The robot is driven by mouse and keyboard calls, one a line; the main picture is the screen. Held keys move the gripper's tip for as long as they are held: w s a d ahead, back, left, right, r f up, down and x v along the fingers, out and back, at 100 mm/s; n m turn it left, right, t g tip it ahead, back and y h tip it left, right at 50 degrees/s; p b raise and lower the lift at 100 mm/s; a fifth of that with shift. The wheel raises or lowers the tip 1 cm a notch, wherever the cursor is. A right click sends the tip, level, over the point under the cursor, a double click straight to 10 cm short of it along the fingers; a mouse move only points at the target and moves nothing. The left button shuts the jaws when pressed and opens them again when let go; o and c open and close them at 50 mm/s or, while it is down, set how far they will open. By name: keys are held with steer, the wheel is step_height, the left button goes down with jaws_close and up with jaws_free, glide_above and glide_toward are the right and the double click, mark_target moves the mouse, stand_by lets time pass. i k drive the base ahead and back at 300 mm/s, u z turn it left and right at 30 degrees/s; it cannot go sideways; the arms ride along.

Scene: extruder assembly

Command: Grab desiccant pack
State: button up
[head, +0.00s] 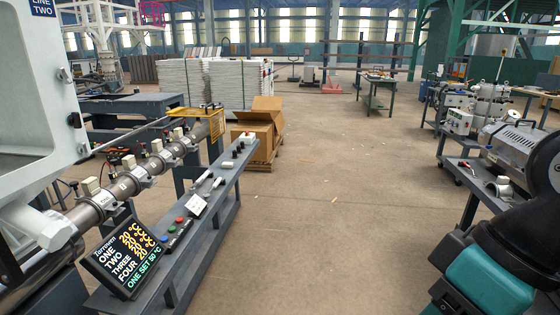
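I cannot make out a desiccant pack in the head view. My gripper is not in view. Only part of my arm, teal and black, shows at the lower right, and no fingertips are visible. An open cardboard box (257,135) stands on a wooden pallet on the floor near the middle; its inside is hidden from here.
A long narrow grey bench (222,190) with small parts and a temperature display (125,257) runs beside the extruder barrel (135,180) at left. A grey cart (470,180) with machinery stands at right. A table (377,82) stands farther back.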

mark_target(225, 164)
steer(key=i, duration=2.1)
steer(key=u, duration=0.95)
steer(key=i, duration=1.65)
steer(key=u, duration=0.6)
